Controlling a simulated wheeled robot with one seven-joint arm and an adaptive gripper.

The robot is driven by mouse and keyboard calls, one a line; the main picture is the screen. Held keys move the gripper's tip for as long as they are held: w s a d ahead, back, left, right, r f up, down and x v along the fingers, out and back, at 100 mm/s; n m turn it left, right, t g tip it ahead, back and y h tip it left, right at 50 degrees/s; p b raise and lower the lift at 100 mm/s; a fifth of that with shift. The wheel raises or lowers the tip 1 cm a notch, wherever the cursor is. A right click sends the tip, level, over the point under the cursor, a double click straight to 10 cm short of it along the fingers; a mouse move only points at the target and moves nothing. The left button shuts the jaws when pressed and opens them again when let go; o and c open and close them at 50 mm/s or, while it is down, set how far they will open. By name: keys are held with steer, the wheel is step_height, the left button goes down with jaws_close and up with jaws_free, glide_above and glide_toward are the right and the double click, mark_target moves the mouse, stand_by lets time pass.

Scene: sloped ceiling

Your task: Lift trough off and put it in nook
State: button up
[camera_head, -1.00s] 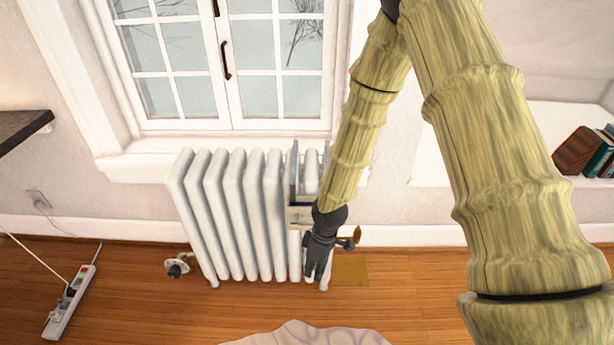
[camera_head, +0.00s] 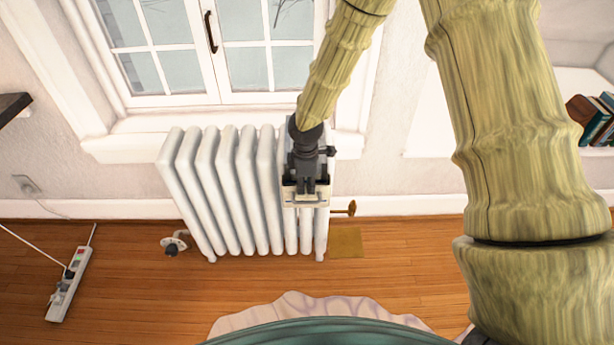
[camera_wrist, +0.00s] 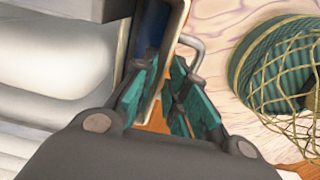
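The trough (camera_head: 305,201) is a small pale box with a bar along its front, hung on the right end of the white radiator (camera_head: 225,190). In the wrist view the trough's cream wall (camera_wrist: 176,32) runs between my teal fingers, and a bent grey bar (camera_wrist: 196,50) shows just right of it. My gripper (camera_head: 307,186) is at the trough's top, pointing down. The wrist view shows my gripper (camera_wrist: 168,85) with a finger on each side of the wall; whether both press on it I cannot tell. A white-ledged recess (camera_head: 440,140) at the right may be the nook.
Books (camera_head: 592,118) stand in the recess. A window (camera_head: 205,60) with a sill is behind the radiator. A brass valve (camera_head: 345,208) sticks out at the radiator's right. A power strip (camera_head: 68,285) lies on the floor at left. A green netted thing (camera_wrist: 285,65) lies near my gripper's right.

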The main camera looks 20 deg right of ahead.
glide_above(306, 207)
steer(key=shift+f, duration=2.9)
jaws_close()
steer(key=shift+r, duration=0.15)
steer(key=shift+r+p, duration=2.25)
steer(key=shift+r, duration=0.45)
steer(key=s+a+b, duration=0.1)
steer(key=s+a, duration=0.2)
steer(key=s, duration=1)
steer(key=shift+s+a+r, duration=0.25)
steer(key=shift+a+r, duration=0.15)
steer(key=shift+r, duration=0.05)
